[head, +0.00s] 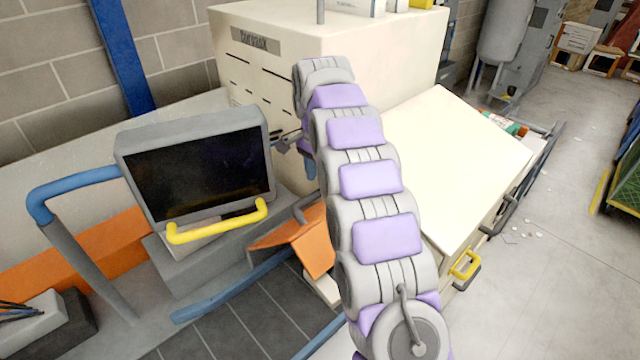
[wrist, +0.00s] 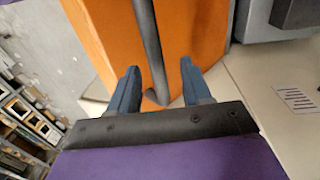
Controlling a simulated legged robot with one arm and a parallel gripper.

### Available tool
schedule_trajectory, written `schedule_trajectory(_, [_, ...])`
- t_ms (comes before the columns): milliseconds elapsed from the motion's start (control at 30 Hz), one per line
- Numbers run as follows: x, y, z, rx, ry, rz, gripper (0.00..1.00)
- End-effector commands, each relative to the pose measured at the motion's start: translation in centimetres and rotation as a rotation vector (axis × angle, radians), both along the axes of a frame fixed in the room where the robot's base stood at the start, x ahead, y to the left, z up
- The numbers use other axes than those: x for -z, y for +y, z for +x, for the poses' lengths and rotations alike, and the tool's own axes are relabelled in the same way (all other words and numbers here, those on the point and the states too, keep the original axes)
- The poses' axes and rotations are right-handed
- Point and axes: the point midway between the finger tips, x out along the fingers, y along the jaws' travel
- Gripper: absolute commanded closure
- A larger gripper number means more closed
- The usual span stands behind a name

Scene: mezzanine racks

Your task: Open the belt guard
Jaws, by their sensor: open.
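An orange hinged-looking panel (head: 308,245), which I take to be the belt guard, stands tilted at the foot of the cream machine, left of my arm. It fills the upper middle of the wrist view (wrist: 190,45). A dark grey bar handle (wrist: 149,50) runs along it and bends at its lower end. My gripper (wrist: 158,82) is open, with its two blue fingers on either side of the bar's lower end. I cannot tell whether they touch it. In the head view only a small blue part of my gripper (head: 310,167) shows; my arm hides the rest.
A grey monitor (head: 200,170) with a yellow handle (head: 218,223) stands left of the panel. A blue rail (head: 235,288) runs below it. The cream machine (head: 275,85) and its sloping cover (head: 455,160) lie behind and right. Floor at the right (head: 560,250) is mostly clear.

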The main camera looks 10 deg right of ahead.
Motion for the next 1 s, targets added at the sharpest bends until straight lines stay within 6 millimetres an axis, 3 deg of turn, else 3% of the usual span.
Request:
schedule_trajectory(300, [-5.1,0.3,0.4,-0.001,0.0,0.0,0.52])
schedule_trajectory(1000, [-12.3,0.9,0.9,-0.002,0.002,-0.001,0.52])
